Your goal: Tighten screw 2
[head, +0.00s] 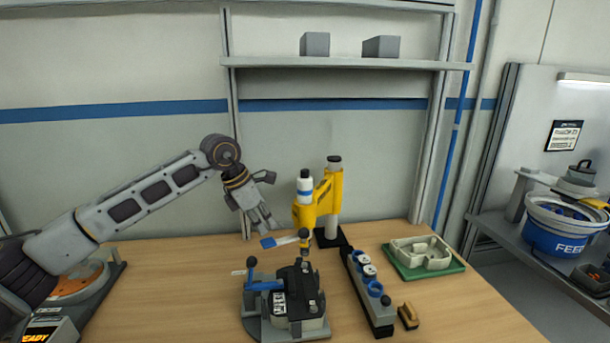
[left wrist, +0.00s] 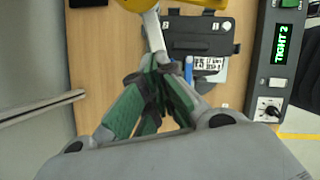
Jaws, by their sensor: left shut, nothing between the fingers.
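The yellow screwdriving stand (head: 327,195) rises behind the fixture, with a pale lever (head: 285,240) ending in a blue grip (head: 268,242). The fixture (head: 286,305) holds a dark part under a blue clamp handle (head: 265,285). In the left wrist view, its dark plate (left wrist: 200,27) carries small marks that look like 1 and 2; I cannot make out the screws. My left gripper (head: 262,226) is shut and empty, just above and left of the lever's grip. In the left wrist view its fingers (left wrist: 153,75) overlap the lever's end. My right gripper is not in view.
A controller (left wrist: 281,55) reads "TIGHT 2" in green. A rack (head: 372,300) with blue rings stands right of the fixture, beside a small brown block (head: 408,316). A pale housing sits on a green tray (head: 452,269). A blue feeder bowl (head: 556,235) is far right. The table's left-middle is clear.

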